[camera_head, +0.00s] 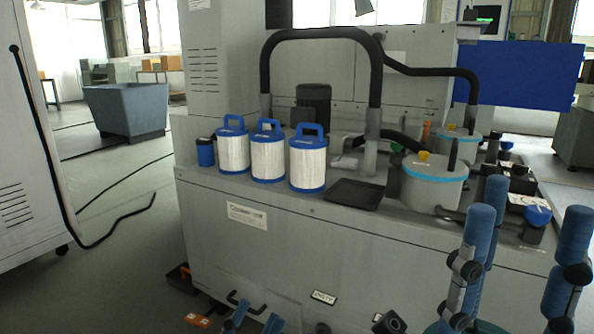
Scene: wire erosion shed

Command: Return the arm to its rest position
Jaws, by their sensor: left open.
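My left gripper (254,316) shows only as blue fingertips at the bottom edge, left of centre, in front of the machine's lower front. Its fingers stand apart with nothing seen between them. The rest of it is cut off by the frame. My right gripper (533,212) stands at the lower right, close to the camera. Its blue fingers with grey joints point up and are spread apart, with nothing held between them. It hides part of the machine's right front. Its palm lies mostly below the frame.
A large grey machine (330,235) fills the middle. On its top stand white filter cartridges with blue handles (268,155), a black tray (354,194) and a grey canister (433,185). A blue-grey bin (125,108) stands on open floor at the left.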

